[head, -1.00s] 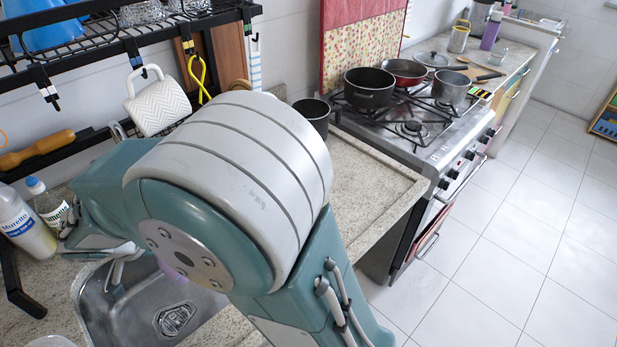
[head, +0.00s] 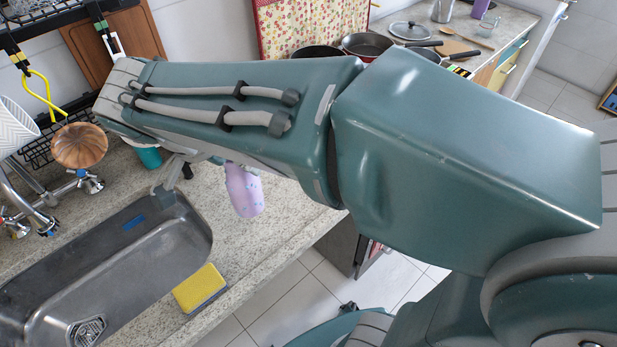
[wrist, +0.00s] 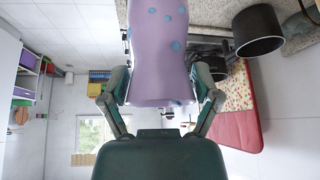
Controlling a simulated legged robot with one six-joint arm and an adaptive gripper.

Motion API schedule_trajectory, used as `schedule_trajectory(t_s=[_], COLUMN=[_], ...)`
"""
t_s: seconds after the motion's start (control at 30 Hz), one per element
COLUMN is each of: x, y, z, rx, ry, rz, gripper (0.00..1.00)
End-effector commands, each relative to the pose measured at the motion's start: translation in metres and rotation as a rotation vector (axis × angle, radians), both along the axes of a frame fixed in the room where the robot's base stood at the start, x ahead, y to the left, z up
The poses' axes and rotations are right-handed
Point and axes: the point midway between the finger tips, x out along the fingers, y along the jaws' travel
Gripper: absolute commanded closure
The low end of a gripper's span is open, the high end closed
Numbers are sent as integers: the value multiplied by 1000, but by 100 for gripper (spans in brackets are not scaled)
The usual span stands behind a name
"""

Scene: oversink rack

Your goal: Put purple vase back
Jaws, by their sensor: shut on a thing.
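The purple vase (wrist: 160,50) is lilac with blue dots. In the wrist view it sits between the two fingers of my gripper (wrist: 160,88), which is shut on it. In the head view only part of the vase (head: 244,190) shows below my arm, over the stone counter (head: 275,235), to the right of the sink. My arm hides the rest of the vase and most of my gripper there.
The steel sink (head: 130,255) lies at the left, with a yellow sponge (head: 201,288) at its front right. A pan (head: 372,44) stands at the back. Tiled floor (head: 285,285) lies in front.

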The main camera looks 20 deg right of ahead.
Motion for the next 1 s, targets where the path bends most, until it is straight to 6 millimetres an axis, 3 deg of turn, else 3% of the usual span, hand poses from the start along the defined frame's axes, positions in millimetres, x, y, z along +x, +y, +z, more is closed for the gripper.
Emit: schedule_trajectory(t_s=[0.1, 0.2, 0.6, 0.8, 1.0], x=[-1, 10, 77, 99, 108], y=[7, 2, -66, -71, -72], z=[2, -5, -46, -79, -91], rx=[-6, -9, 9, 3, -1], ry=[3, 4, 5, 4, 1], rz=[1, -1, -2, 0, 3], gripper=[81, 81, 81, 81, 81])
